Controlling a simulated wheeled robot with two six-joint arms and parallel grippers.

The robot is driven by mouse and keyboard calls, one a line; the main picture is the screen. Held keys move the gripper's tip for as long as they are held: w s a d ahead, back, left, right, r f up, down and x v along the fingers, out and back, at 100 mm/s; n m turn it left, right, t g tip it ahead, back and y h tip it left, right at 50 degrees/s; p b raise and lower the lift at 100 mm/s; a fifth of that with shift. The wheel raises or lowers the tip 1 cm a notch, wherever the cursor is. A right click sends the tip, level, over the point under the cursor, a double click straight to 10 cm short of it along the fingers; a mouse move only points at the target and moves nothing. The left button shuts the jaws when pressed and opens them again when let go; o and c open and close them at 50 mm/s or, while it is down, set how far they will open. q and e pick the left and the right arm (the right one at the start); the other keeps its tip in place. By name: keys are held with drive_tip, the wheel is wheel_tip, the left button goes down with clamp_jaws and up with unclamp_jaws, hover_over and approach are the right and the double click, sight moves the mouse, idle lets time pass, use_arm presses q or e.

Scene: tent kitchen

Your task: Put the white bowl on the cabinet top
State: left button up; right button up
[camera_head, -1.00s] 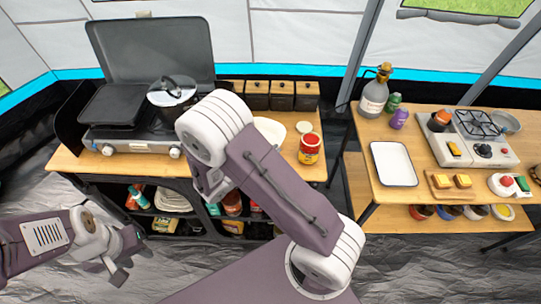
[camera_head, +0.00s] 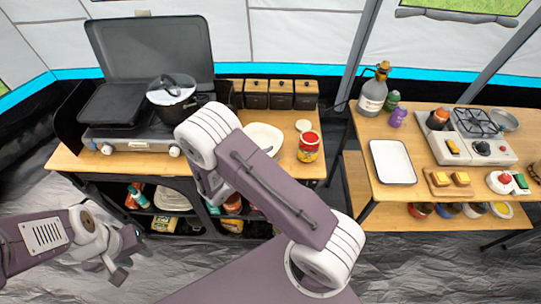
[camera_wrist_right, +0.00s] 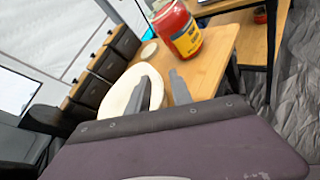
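The white bowl (camera_head: 262,136) is at the cabinet top (camera_head: 300,172), left of the red jar. Its left part is partly hidden behind my right arm. In the right wrist view, the bowl (camera_wrist_right: 117,95) sits low over the wooden surface. My right gripper (camera_wrist_right: 160,80) has its two fingers apart, one over the bowl and one just outside its right rim. In the head view, that gripper is mostly hidden by my arm. My left gripper (camera_head: 126,262) is open and empty, low at the left in front of the cabinet.
A red jar (camera_head: 308,148) and a small pale lid (camera_head: 303,125) stand right of the bowl. Dark canisters (camera_head: 280,95) line the back. A stove with a pot (camera_head: 172,95) is at the left. A second table with a white tray (camera_head: 393,162) stands right, across a gap.

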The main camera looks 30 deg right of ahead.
drive_tip(key=shift+r+p, duration=0.35)
drive_tip(key=b+v, duration=0.2)
drive_tip(key=v, duration=1)
drive_tip(key=s+d+f+m+g+y, duration=0.1)
drive_tip(key=s+m+g+y, duration=0.2)
drive_tip(key=s+m+y, duration=0.6)
drive_tip(key=m+y, duration=0.4)
drive_tip(key=m, duration=0.4)
drive_tip(key=shift+g, duration=0.3)
